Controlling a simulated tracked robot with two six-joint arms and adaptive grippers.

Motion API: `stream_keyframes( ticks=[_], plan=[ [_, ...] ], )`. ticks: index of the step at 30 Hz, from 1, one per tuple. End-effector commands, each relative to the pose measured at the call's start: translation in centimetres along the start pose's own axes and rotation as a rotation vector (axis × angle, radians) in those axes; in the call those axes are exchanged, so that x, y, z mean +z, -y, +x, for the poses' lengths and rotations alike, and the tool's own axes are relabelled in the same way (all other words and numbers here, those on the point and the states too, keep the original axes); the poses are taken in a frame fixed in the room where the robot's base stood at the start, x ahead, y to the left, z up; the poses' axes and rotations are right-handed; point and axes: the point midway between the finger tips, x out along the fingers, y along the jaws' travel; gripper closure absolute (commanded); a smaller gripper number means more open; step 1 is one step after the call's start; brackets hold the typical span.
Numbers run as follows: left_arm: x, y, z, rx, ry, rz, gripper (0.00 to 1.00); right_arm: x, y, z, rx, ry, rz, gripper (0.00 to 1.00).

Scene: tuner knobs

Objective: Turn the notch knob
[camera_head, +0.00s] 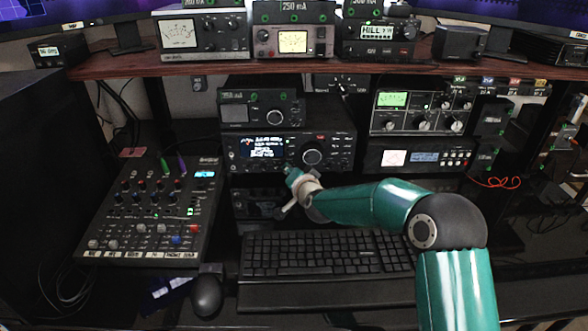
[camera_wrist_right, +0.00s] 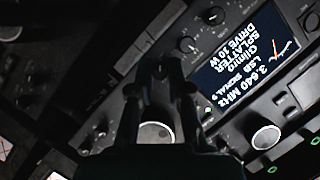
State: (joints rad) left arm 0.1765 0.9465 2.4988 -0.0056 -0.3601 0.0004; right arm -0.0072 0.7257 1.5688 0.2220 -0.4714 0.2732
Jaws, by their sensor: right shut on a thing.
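The radio (camera_head: 233,153) with a lit blue screen (camera_head: 262,147) stands on the desk under the shelf. Its screen shows upside down in the right wrist view (camera_wrist_right: 245,55). My right gripper (camera_head: 288,172) is at the lower part of the radio's front, below the screen and left of the big dial (camera_head: 312,157). In the right wrist view its fingertips (camera_wrist_right: 160,68) are close together, shut on what I take to be the notch knob. That knob is hidden by the fingers, and I cannot read its label. My left gripper is not in view.
Other small knobs (camera_wrist_right: 188,44) sit close to the fingers on the same panel. A mixer (camera_head: 150,210) lies at the left. A keyboard (camera_head: 320,255) lies under my right forearm, with a mouse (camera_head: 207,295) beside it. More radio units (camera_head: 420,112) stand at the right.

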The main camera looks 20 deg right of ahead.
Motion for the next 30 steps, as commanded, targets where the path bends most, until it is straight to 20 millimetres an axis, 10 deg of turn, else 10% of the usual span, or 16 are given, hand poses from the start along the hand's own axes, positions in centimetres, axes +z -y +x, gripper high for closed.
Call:
stream_keyframes(
  ticks=[5,6,10,30],
  plan=[
    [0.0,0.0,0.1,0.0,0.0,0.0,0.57,0.1,-0.4,0.0,0.005,0.003,0.002,1.0],
    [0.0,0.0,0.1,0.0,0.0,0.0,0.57,0.1,-0.4,0.0,0.005,0.003,0.002,0.76],
    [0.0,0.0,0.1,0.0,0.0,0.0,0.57,0.1,-0.3,0.0,0.004,0.002,0.003,0.58],
    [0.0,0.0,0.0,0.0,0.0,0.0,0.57,0.0,-0.1,-3.9,0.001,0.001,0.003,0.58]
  ],
)
